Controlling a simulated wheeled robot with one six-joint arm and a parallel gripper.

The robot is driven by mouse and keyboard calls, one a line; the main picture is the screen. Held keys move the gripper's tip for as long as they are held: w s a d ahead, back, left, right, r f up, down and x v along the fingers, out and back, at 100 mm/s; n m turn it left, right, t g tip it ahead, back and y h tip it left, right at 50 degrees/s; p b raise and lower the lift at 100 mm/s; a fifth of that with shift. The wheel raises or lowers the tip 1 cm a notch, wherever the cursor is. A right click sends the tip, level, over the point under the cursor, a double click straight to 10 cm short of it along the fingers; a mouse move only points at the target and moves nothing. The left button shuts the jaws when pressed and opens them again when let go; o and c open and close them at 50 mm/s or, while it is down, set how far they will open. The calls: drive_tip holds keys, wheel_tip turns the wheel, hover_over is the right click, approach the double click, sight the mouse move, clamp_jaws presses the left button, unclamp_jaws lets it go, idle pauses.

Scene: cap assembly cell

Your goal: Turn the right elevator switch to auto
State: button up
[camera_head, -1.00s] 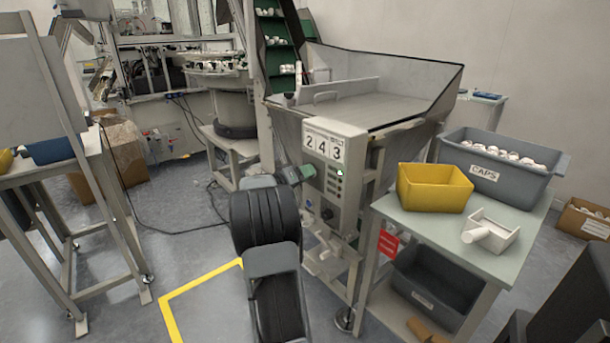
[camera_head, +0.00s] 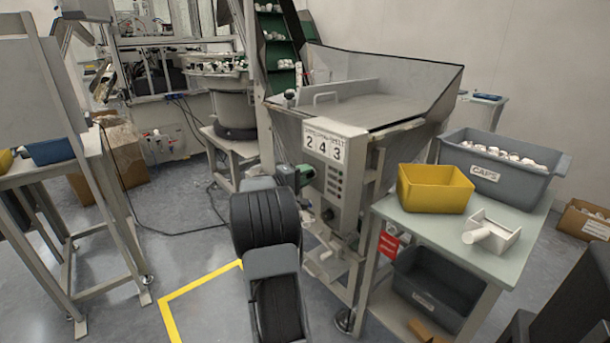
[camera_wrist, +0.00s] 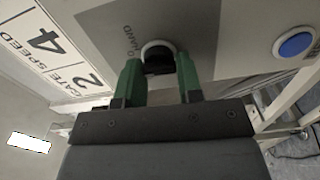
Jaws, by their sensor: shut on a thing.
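The switch (camera_wrist: 157,50) is a round knob with a pale ring and a dark handle on the grey control panel (camera_head: 346,204). In the wrist view my gripper (camera_wrist: 158,66) has its two green fingers on either side of the dark handle, shut on it. Lettering that seems to read "0 HAND" shows beside the knob. The knob's exact pointing is hard to tell, and an auto mark is not readable. In the head view my gripper (camera_head: 303,176) is at the panel's left side, and my arm hides the switch.
A blue button (camera_wrist: 294,44) sits on the panel to the right in the wrist view. A metal hopper (camera_head: 400,85) stands above the panel. To its right, a table (camera_head: 440,235) holds a yellow bin (camera_head: 434,190) and a grey caps crate (camera_head: 520,185). Yellow floor tape (camera_head: 190,292) lies at front left.

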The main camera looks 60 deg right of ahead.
drive_tip(key=shift+n, duration=0.4)
drive_tip(key=o, duration=0.9)
drive_tip(key=p+v, duration=0.1)
drive_tip(key=v, duration=1.3)
drive_tip(key=shift+p, duration=0.4)
drive_tip(key=s+a+r+n+t+y+p, duration=0.1)
drive_tip(key=s+a+r+t+y+p, duration=0.2)
drive_tip(key=a, duration=0.9)
drive_tip(key=s+a+r+n+t+y+p, duration=0.1)
drive_tip(key=s+a+r+t+y+p, duration=0.2)
drive_tip(key=a+r+y+p, duration=0.5)
drive_tip(key=s+a+r+n+t+y+p, duration=0.1)
drive_tip(key=s+a+r+t+y+p, duration=0.2)
drive_tip(key=a+r+y+p, duration=0.3)
drive_tip(key=shift+s+a+r+n+p, duration=0.2)
drive_tip(key=shift+a+r+p, duration=0.5)
drive_tip(key=shift+a+p, duration=1.05)
drive_tip(key=shift+s+a+r+p, duration=0.3)
drive_tip(key=shift+a+r+p, duration=0.35)
drive_tip(key=shift+a+p, duration=1.15)
drive_tip(key=shift+s+a+r+n+p, duration=0.15)
drive_tip(key=shift+a+r+p, duration=0.55)
drive_tip(key=shift+a+p, duration=1.05)
